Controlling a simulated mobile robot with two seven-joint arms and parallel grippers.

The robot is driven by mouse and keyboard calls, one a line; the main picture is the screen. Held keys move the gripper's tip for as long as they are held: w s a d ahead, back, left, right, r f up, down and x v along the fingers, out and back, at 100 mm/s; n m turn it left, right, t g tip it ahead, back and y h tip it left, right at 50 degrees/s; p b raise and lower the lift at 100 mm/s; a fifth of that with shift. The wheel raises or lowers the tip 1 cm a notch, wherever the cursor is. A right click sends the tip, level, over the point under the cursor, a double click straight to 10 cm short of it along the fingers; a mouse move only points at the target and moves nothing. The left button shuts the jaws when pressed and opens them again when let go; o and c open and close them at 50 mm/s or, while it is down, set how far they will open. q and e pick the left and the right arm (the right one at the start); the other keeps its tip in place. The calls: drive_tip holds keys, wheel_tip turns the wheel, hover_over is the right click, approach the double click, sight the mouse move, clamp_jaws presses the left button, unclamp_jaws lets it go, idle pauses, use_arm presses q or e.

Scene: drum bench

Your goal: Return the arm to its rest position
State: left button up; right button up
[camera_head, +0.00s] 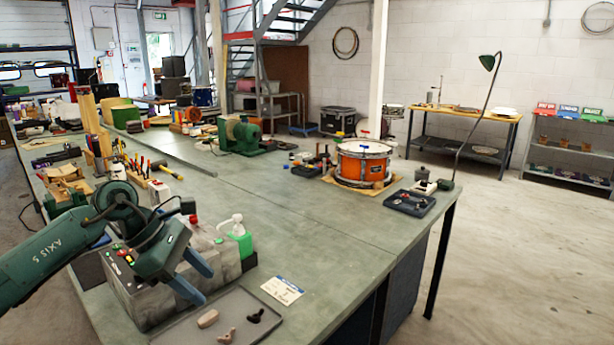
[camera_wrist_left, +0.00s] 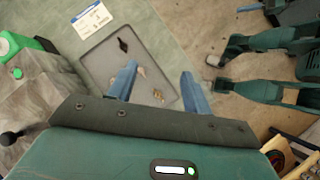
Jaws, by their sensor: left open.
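My left gripper (camera_head: 203,286) hangs at the end of my green arm, which comes in from the left in the head view. Its two blue fingers are spread apart with nothing between them. They point down, above the bench beside a grey control box (camera_head: 152,300) and near a shallow grey tray (camera_head: 178,335). In the left wrist view the open fingers (camera_wrist_left: 159,72) appear in front of the tray (camera_wrist_left: 100,62). Small parts lie in the tray: a beige one (camera_head: 208,319), a brown one (camera_head: 227,336) and a black one (camera_head: 256,316).
An orange drum (camera_head: 362,165) stands far back on the bench (camera_head: 300,235). The middle of the bench is clear. Tools and wooden posts crowd the left side.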

use_arm(q)
drive_tip(key=s+d+r+n+t+h, duration=0.2)
drive_tip(key=d+r+n+t+h, duration=0.15)
drive_tip(key=d+n+h, duration=0.4)
drive_tip(key=s+d+r+n+t+h, duration=0.25)
drive_tip(key=d+n+t+h, duration=0.2)
drive_tip(key=d, duration=0.55)
drive_tip(key=w+a+f+n+t+y, duration=0.2)
drive_tip(key=a+n+t+y, duration=0.65)
drive_tip(key=n, duration=1.05)
drive_tip(key=s+a+f+n+g+y, duration=0.2)
drive_tip(key=s+a+f+n+y, duration=0.1)
drive_tip(key=f+n+y, duration=0.3)
drive_tip(key=s+a+f+n+g+y, duration=0.2)
drive_tip(key=s+a+f+n+y, duration=0.15)
drive_tip(key=f+n, duration=0.4)
drive_tip(key=s+a+f+n+g, duration=0.1)
drive_tip(key=s+f+n+g, duration=0.2)
drive_tip(key=s+f+g, duration=0.5)
drive_tip(key=s+f+n+g, duration=0.3)
drive_tip(key=s+f+n, duration=0.1)
drive_tip(key=s, duration=0.9)
drive_tip(key=w+d+f+m+t+h+p, duration=0.1)
drive_tip(key=w+d+f+t+h, duration=0.1)
drive_tip(key=w+d+f+t, duration=0.3)
drive_tip(key=w+d+t, duration=0.1)
drive_tip(key=t, duration=0.1)
drive_tip(key=shift+w+d+t+h, duration=0.15)
drive_tip(key=shift+w+t+h, duration=0.1)
drive_tip(key=shift+t+h, duration=0.15)
